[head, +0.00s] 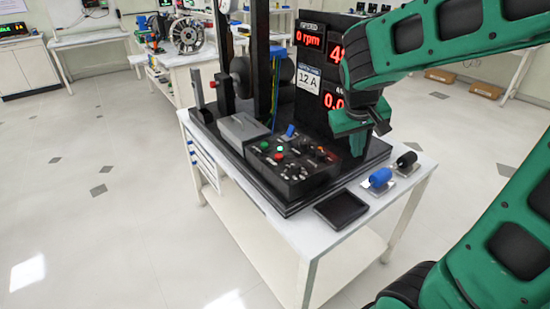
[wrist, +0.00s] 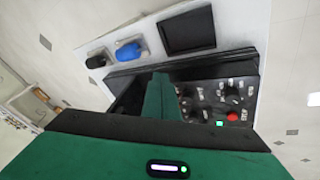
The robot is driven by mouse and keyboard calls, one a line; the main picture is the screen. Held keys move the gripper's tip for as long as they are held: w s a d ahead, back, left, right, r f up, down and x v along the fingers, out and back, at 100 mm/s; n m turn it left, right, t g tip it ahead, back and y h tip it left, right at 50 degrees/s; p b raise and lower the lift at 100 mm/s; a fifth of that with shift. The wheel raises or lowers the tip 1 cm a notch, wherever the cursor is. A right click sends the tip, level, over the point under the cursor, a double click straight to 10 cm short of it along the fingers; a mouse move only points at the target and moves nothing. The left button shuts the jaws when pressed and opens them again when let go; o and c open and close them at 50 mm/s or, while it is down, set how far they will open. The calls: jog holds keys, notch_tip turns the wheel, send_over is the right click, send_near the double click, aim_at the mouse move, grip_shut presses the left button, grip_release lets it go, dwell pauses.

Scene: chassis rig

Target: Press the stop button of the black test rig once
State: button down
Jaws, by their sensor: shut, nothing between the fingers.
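The black test rig (head: 300,140) stands on a white table, with its control panel (head: 300,165) facing up at the front. A red button (head: 279,155), which I take as the stop button, sits beside a lit green button (head: 264,145). In the wrist view the red button (wrist: 232,116) is right of my fingers, near the lit green one (wrist: 219,123). Its label is too blurred to read. My gripper (head: 357,148) is shut and empty, above the right part of the rig, apart from the red button. Its green fingers (wrist: 160,80) hide part of the panel in the wrist view.
A black tray (head: 341,209), a blue roll-shaped item (head: 380,177) and a black one (head: 406,160) lie on the table's near right edge. Red-digit displays (head: 310,40) and uprights rise behind the panel. Open floor surrounds the table at left and front.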

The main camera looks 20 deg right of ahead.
jog(key=w+a+r+n+t, duration=0.1)
jog(key=w+a+n+t, duration=0.1)
jog(key=w+a, duration=0.6)
jog(key=r+n+t+h, duration=0.1)
jog(key=n+t, duration=0.2)
send_over(279, 157)
jog(key=shift+s+a+r, duration=0.15)
jog(key=shift+s+a, duration=0.1)
jog(key=shift+s, duration=0.05)
jog(key=shift+f, duration=4.4)
jog(key=shift+f, duration=0.2)
jog(key=shift+f, duration=0.2)
jog(key=shift+f, duration=0.45)
jog(key=shift+r, duration=0.9)
